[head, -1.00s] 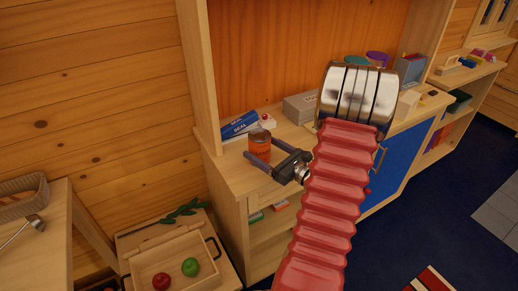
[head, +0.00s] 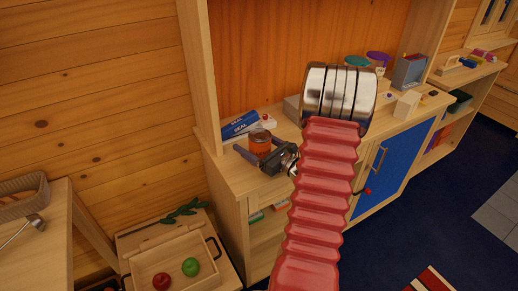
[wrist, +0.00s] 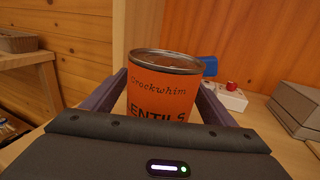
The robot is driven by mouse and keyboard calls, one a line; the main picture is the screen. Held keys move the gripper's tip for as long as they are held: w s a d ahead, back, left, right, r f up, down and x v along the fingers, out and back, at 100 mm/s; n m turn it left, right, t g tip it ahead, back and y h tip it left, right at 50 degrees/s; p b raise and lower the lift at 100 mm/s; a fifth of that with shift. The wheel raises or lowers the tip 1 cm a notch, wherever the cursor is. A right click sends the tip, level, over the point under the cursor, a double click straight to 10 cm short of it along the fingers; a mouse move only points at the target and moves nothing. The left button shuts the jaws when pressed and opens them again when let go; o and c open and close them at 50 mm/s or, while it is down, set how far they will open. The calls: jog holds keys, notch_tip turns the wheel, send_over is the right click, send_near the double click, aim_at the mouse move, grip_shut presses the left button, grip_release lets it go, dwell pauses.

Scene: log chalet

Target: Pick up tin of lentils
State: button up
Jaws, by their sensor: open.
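The orange tin of lentils (head: 260,142) stands upright on the wooden cabinet top in the head view. In the wrist view the tin (wrist: 165,85) fills the middle, with "Crockwhim" and "ENTILS" readable on its label; its lower part is hidden behind my gripper body. My gripper (head: 258,150) is open, with one finger on each side of the tin. In the wrist view the fingers show left and right of the tin. I cannot tell whether either finger touches it.
A grey box (wrist: 299,110) stands to the right. The cabinet's side post (head: 199,80) rises at the left.

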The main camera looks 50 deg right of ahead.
dwell(0.3)
jog(key=c, duration=1.5)
